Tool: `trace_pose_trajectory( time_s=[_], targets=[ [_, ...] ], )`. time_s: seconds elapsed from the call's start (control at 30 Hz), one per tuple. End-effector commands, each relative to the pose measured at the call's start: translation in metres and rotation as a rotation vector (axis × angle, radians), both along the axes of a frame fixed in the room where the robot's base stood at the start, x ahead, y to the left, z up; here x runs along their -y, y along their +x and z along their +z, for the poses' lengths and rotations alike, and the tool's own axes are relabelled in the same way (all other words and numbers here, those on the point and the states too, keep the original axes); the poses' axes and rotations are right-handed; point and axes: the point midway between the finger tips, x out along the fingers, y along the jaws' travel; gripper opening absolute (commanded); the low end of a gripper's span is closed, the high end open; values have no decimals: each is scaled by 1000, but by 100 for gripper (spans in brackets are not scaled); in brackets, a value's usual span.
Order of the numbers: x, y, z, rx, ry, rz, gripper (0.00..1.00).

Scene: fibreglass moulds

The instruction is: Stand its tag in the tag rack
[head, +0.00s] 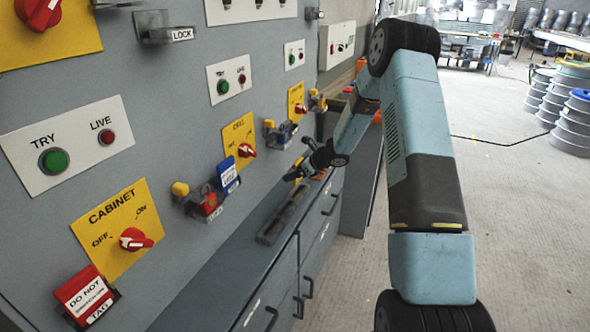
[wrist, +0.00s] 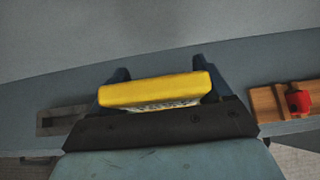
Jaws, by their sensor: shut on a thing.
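My gripper (wrist: 155,92) is shut on a yellow tag (wrist: 150,90), whose lower face is white with dark print too blurred to read. The tag lies across between the two dark blue fingers. In the head view my gripper (head: 304,168) is above the far part of the grey ledge below the panel; the tag is hard to make out there. A long dark grey slotted strip, seemingly the tag rack (head: 285,214), lies on the ledge, nearer than my gripper. A grey slotted piece, likely the same rack (wrist: 58,119), shows left of my gripper in the wrist view, apart from the tag.
A wooden block (wrist: 268,104) with a red piece (wrist: 298,101) sits right of my gripper. The upright grey panel at left carries switches, a red tag (head: 88,298), a blue tag (head: 228,175) and protruding padlocks. Drawers with handles (head: 308,288) are below the ledge.

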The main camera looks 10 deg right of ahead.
Motion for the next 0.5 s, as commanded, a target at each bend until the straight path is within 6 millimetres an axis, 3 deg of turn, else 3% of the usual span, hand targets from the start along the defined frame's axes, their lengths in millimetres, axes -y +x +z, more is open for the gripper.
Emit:
trace_pose_trajectory(
  time_s=[0.5],
  targets=[
    [0, 0, -35, 1, 1, 0, 45]
  ],
)
